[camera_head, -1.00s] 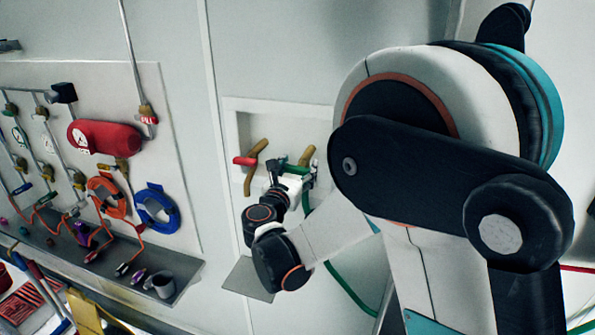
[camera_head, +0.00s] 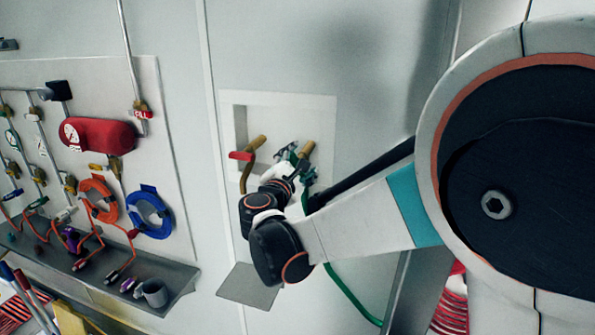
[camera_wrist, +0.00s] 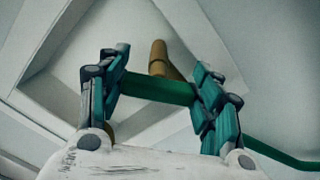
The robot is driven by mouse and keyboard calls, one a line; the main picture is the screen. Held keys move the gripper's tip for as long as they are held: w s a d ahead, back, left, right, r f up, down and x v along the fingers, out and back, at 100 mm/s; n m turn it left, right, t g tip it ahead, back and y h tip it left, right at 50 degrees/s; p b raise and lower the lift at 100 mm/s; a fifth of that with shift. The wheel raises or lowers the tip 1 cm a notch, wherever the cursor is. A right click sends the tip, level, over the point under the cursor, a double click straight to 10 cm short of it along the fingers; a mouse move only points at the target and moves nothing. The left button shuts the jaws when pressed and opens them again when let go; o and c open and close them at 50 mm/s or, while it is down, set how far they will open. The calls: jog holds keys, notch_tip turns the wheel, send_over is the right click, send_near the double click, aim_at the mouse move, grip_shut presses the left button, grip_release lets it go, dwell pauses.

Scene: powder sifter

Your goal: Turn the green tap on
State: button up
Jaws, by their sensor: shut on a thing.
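The green tap has a green bar handle (camera_wrist: 158,88) on a brass pipe (camera_wrist: 158,58), seen in the wrist view. My gripper (camera_wrist: 160,84) has one teal-and-black finger at each end of the bar and is shut on it. In the head view the tap's brass pipe (camera_head: 306,149) comes out of the right part of the white wall recess. My gripper (camera_head: 291,155) is at it from below, and the fingers and wrist hide most of the green handle. The handle's exact angle is hard to tell there.
A red-handled brass tap (camera_head: 243,156) is just left in the same recess (camera_head: 285,97). A green hose (camera_head: 345,288) hangs below. A grey plate (camera_head: 248,287) juts out underneath. A panel with gauges, a red cylinder (camera_head: 105,135) and hose coils (camera_head: 150,212) is further left.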

jog(key=m+b, duration=0.2)
jog(key=m, duration=0.1)
jog(key=shift+f+m, duration=0.25)
jog(key=shift+m, duration=0.05)
jog(key=shift+m+b, duration=0.7)
jog(key=shift+m, duration=1.1)
jog(key=o, duration=1.1)
